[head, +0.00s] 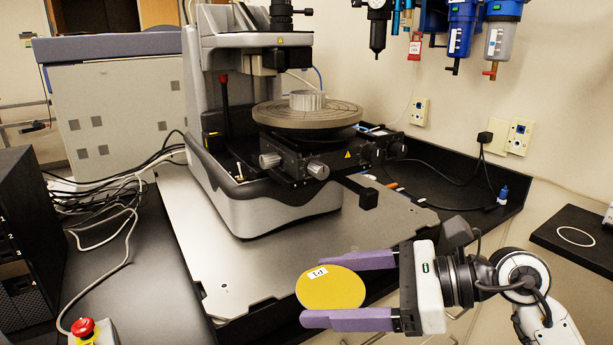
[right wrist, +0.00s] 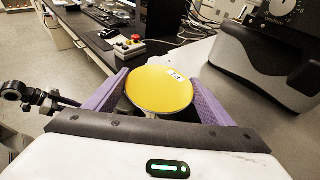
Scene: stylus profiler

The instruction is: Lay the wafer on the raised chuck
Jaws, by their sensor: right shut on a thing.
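The wafer (head: 332,290) is a flat gold disc with a white "P1" label. My right gripper (head: 305,290) is shut on it, with its two purple fingers at opposite edges. The wafer also shows between the fingers in the right wrist view (right wrist: 159,90). It is held in the air in front of the profiler's base, lower than the stage. The raised chuck (head: 307,100) looks like a short ridged pale cylinder on the round grey stage (head: 300,115) of the profiler, with nothing seen on top. My left gripper is in neither view.
The profiler's column (head: 205,85) and overhead optics (head: 281,15) stand behind and above the stage. A red emergency stop (head: 83,327) sits at front left. Filters (head: 460,30) hang on the wall.

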